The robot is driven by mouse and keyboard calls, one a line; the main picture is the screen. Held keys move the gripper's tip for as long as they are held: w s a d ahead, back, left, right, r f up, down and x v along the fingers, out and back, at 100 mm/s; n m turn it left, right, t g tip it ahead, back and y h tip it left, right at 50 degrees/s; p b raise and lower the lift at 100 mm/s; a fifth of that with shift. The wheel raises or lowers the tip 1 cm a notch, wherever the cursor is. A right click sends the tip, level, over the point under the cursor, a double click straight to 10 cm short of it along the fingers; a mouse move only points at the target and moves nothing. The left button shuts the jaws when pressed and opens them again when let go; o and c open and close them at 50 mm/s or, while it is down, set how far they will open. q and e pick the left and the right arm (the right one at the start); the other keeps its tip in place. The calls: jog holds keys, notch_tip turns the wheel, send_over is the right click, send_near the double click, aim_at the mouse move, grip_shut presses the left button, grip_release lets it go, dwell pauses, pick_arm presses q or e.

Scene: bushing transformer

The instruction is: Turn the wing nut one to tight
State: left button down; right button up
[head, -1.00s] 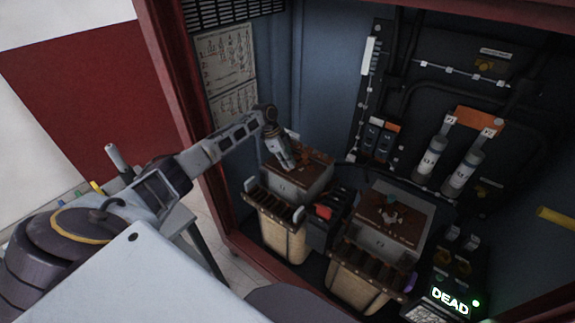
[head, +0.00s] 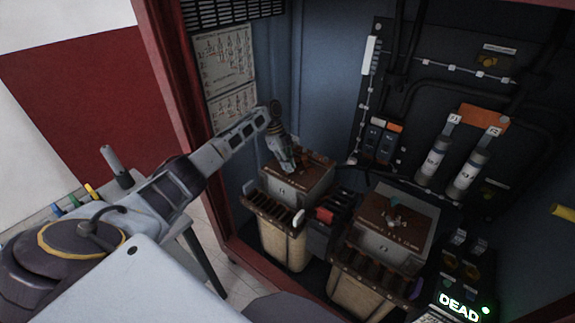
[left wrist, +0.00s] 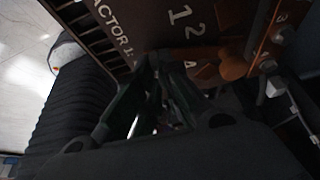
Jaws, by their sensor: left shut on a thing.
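My left gripper (head: 291,170) comes down onto the brown top plate (head: 317,160) of the left transformer box. It is shut on wing nut one, which the fingers hide in the head view. In the left wrist view, the dark fingers (left wrist: 152,85) close together against the brown plate (left wrist: 155,28), which has white numbers and lettering. What lies between the fingertips is too dark to make out there. A second wing nut (head: 395,202) stands free on the right transformer box (head: 385,240). My right gripper is not in view.
The red cabinet frame (head: 190,130) stands beside my left arm. Tall fuses (head: 467,170) and cables are on the back panel. A dark unit (head: 458,280) with a lit "DEAD" sign is at the lower right. A copper-coloured piece (left wrist: 232,66) sits beside the fingers.

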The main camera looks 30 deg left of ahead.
pick_arm(q)
jog(key=shift+s+d+f, duration=0.1)
jog(key=shift+s+f, duration=0.1)
jog(key=shift+f, duration=0.15)
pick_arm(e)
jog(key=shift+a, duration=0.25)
pick_arm(q)
jog(key=c, duration=1.7)
grip_release()
jog(key=shift+o, duration=0.5)
jog(key=shift+w+r, duration=0.1)
jog(key=shift+w, duration=0.05)
jog(key=shift+r, duration=0.2)
jog(key=v, duration=1.1)
jog(key=shift+a+r, duration=0.25)
jog(key=shift+a, duration=0.05)
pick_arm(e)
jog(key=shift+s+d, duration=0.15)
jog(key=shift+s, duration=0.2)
